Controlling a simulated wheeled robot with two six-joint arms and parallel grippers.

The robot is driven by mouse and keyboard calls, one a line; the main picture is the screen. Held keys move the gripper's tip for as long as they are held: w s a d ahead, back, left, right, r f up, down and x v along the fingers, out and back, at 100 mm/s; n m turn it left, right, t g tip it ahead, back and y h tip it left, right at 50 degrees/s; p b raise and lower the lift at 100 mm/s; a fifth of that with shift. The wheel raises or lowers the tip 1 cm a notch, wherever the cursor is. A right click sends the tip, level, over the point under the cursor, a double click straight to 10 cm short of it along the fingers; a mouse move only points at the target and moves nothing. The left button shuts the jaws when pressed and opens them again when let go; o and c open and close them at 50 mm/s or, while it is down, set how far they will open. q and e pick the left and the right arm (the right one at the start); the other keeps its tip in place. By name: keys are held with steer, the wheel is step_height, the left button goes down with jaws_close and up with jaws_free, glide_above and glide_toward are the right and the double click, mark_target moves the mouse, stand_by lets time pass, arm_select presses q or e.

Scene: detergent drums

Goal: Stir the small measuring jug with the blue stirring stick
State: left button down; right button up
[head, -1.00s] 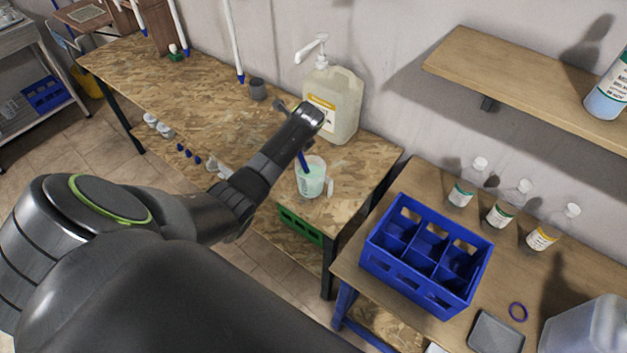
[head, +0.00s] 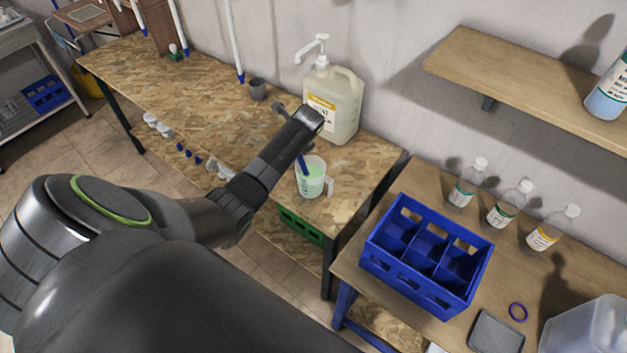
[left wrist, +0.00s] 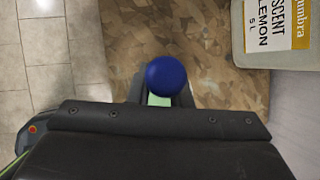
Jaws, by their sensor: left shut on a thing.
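The small measuring jug (head: 311,180) is a clear cup with pale green liquid, standing upright near the front right corner of the chipboard table. The blue stirring stick (head: 302,162) slants down into the jug. In the left wrist view its round blue top (left wrist: 166,76) shows close up, with a little green liquid (left wrist: 158,100) just below it. My left gripper (head: 307,130) is above the jug, shut on the stick; its fingers are mostly hidden by the wrist and the blue top. My right gripper is not in view.
A large jerrycan with a pump (head: 334,100) stands close behind the jug and gripper. A grey cup (head: 257,89) is further left. A blue divided crate (head: 425,255) and several bottles stand on the right table.

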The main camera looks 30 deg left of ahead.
arm_select(q)
steer(key=shift+r, duration=5.25)
steer(key=shift+r, duration=2)
